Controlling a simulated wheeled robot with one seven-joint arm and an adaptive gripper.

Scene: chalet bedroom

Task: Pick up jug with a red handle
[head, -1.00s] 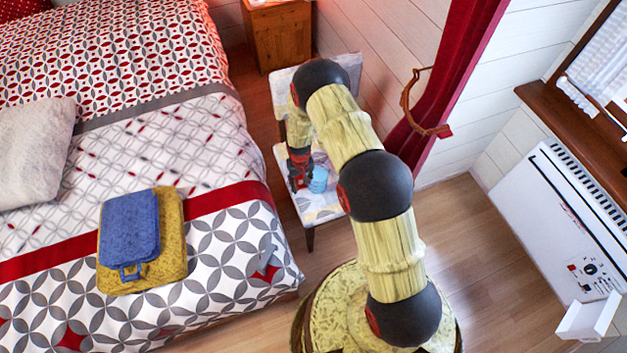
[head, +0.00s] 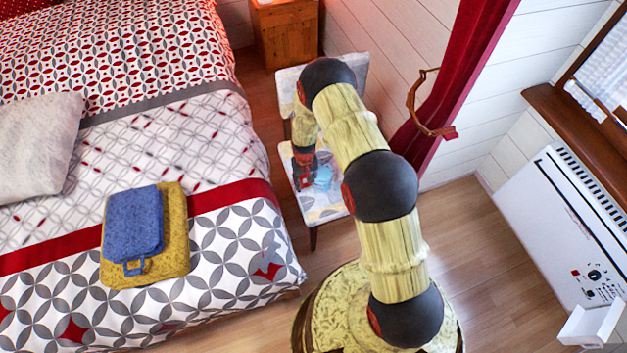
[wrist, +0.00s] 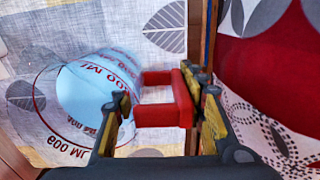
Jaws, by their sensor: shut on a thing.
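The jug (wrist: 100,85) is clear and bluish with red measuring marks and a red handle (wrist: 165,98). In the wrist view it fills the left half, and its handle lies between the two fingers of my gripper (wrist: 162,105). My gripper is shut on the red handle. In the head view the jug (head: 323,178) is a small pale-blue shape at the patterned chair seat, just right of my gripper (head: 305,180). I cannot tell whether its base touches the seat. My arm hides part of the chair.
The chair (head: 327,209) has a light, leaf-patterned cover. The bed (head: 225,235) stands close on its left, with a blue and a yellow folded towel (head: 133,222) on it. A wooden nightstand (head: 287,35) is behind. A red curtain (head: 470,60) hangs at the right. Bare floor lies in front.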

